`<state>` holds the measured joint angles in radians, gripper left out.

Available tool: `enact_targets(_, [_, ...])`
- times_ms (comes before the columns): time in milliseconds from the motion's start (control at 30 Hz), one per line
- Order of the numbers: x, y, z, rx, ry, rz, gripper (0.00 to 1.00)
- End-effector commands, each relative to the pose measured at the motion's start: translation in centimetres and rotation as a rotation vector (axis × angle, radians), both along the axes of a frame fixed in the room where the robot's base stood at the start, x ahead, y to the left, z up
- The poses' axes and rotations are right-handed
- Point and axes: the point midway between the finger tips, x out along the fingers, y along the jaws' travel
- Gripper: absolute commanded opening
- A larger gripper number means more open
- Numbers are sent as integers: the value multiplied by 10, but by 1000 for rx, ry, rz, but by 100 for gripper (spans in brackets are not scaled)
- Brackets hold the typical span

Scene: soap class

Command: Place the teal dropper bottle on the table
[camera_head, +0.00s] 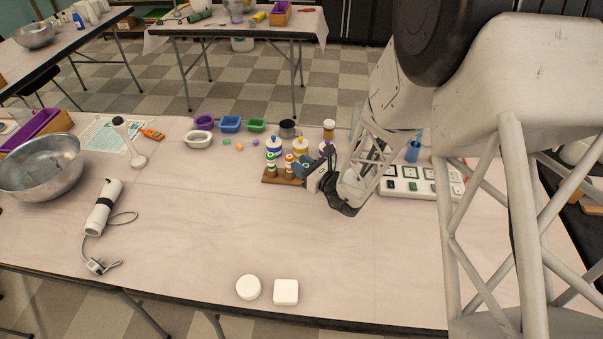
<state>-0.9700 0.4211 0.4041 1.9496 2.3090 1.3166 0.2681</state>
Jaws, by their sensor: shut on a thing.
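My gripper (303,172) is at the right end of a small wooden rack (277,179) near the middle of the table. It is shut on the teal dropper bottle (305,163), which is mostly hidden by the fingers; only a small bit shows. Two other small dropper bottles stand upright in the rack to the left: one with a green cap (270,162) and one with an orange cap (288,164). Whether the held bottle is clear of the rack cannot be told. The table (190,225) is pale and covered.
White jars with blue (273,145) and yellow (300,146) lids stand just behind the rack. A white panel (412,187) lies right of my gripper. A round (248,287) and a square white piece (286,292) lie near the front edge. The front middle is otherwise clear.

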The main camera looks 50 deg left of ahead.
Motion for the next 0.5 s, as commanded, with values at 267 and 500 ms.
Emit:
enact_targets(267, [0, 0, 0, 0, 0, 0, 3])
enact_targets(500, [0, 0, -14, -2, 3, 0, 3])
